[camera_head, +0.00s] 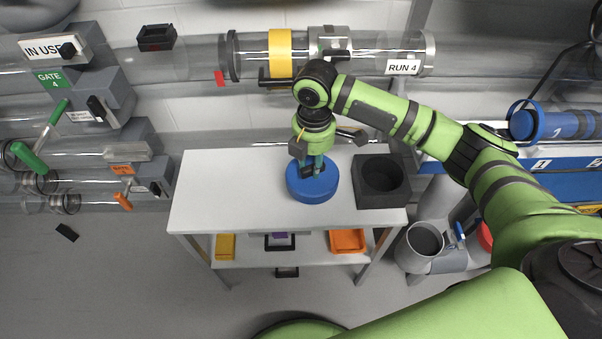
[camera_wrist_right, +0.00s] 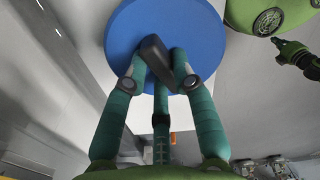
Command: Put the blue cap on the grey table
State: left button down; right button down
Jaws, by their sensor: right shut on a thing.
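The blue cap (camera_head: 312,188) is a round, thick disc with a dark handle on top. It is over the middle right of the grey table (camera_head: 225,185); whether it touches the top or is just above it I cannot tell. My right gripper (camera_head: 307,166) comes down from above and is shut on the cap's handle. In the right wrist view the fingers close around the dark handle (camera_wrist_right: 153,55) on the blue disc. My left gripper is not in the head view; a dark and green part at the right of the wrist view may belong to it.
A dark block with a round hole (camera_head: 382,180) stands on the table just right of the cap. The table's left part is clear. Clear tubes run behind, with a RUN 4 label (camera_head: 402,67). A lower shelf holds an orange tray (camera_head: 347,241).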

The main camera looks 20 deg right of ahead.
aim_at(302, 176)
jog(key=shift+w+a+f, duration=0.2)
jog(key=shift+a+f, duration=0.15)
jog(key=shift+a, duration=0.15)
jog(key=shift+w+a+f, duration=0.2)
jog(key=shift+a+f, duration=0.15)
jog(key=shift+a, duration=0.15)
jog(key=shift+f, duration=1.9)
jog(key=shift+f, duration=0.15)
jog(key=c, duration=1)
grip_release()
notch_tip(302, 176, up, 12)
jog(key=shift+r, duration=0.15)
